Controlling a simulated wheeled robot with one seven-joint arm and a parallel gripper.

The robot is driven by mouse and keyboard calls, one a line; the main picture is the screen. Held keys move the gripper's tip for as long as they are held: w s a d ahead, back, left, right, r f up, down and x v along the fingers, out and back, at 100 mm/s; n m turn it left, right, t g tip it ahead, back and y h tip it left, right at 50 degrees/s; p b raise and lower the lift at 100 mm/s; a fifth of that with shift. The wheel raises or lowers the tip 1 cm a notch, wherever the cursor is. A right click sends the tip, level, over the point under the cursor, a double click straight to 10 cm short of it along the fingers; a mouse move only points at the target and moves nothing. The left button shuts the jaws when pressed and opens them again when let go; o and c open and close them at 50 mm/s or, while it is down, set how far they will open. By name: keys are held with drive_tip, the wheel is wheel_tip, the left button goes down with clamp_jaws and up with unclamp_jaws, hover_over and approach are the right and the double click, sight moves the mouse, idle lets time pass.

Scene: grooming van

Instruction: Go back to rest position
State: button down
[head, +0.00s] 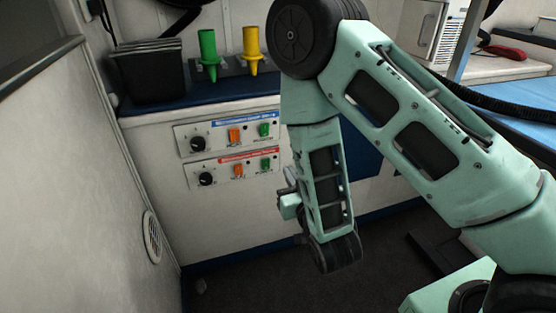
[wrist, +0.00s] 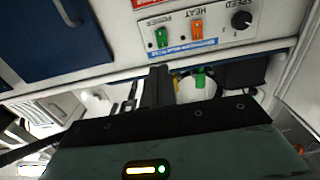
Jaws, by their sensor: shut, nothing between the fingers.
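My gripper (wrist: 158,75) shows in the wrist view with its dark fingers together and nothing between them. In the head view my arm bends down in front of the cabinet, and its end hangs low before the cabinet front. The fingers are not clearly visible there, as my arm links cover that area. The wrist view is upside down and shows the upper control panel (wrist: 200,30) beyond the fingertips, apparently with a gap.
The upper panel (head: 226,133) and lower panel (head: 233,168) have knobs and switches. A black bin (head: 148,75), a green nozzle (head: 208,52) and a yellow nozzle (head: 251,48) stand on the counter. A wall (head: 75,180) closes the left. A blue surface (head: 515,97) lies at right.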

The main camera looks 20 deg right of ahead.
drive_tip(key=shift+a, duration=0.1)
drive_tip(key=s+a+r+n+g+y, duration=0.2)
drive_tip(key=s+a+g+y, duration=0.3)
drive_tip(key=a+g, duration=0.55)
drive_tip(key=s+d+r+n+g+h, duration=0.2)
drive_tip(key=s+r+n+g, duration=0.15)
drive_tip(key=s, duration=0.65)
drive_tip(key=s+d+r+n+g+h, duration=0.2)
drive_tip(key=s+r+g, duration=0.2)
drive_tip(key=s, duration=0.6)
wheel_tip(320, 180, up, 27)
drive_tip(key=p, duration=2.8)
drive_tip(key=shift+d+r, duration=0.15)
drive_tip(key=shift+d, duration=0.05)
